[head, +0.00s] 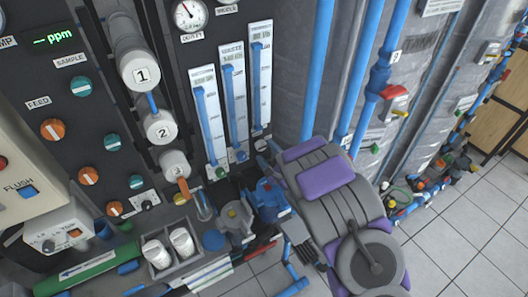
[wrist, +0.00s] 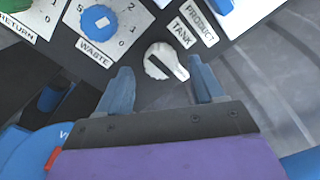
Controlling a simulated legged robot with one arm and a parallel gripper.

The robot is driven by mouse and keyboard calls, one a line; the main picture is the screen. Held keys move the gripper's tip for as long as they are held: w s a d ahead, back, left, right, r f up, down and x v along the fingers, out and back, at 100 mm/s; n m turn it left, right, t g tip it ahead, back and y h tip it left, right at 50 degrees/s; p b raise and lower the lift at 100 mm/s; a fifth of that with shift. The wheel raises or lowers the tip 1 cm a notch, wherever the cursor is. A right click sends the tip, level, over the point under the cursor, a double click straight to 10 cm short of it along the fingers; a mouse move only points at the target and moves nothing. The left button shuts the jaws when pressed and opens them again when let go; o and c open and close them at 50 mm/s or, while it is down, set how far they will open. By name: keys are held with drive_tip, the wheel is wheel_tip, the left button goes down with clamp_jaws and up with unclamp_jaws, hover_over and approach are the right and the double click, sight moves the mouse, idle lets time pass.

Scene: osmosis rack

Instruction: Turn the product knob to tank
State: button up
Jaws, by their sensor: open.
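The product knob (wrist: 165,61) is a white round knob with a raised bar, seen in the wrist view at upper centre. Its bar points to the lower right. A plate with the words PRODUCT and TANK (wrist: 190,27) is just above and to the right of it. My gripper (wrist: 160,65) is open, with one blue-grey finger left of the knob and the other to its right. Whether either finger touches it cannot be told. In the head view my gripper (head: 268,155) is at the foot of the flow meters, and the knob is hard to make out there.
A blue knob (wrist: 97,19) with a WASTE label is at upper left in the wrist view. In the head view, tall flow meters (head: 260,80) rise above my gripper, blue pipes (head: 318,60) run to the right, and blue and grey valves (head: 235,215) sit below left.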

drive_tip(key=shift+x, duration=1.15)
drive_tip(key=c, duration=1.1)
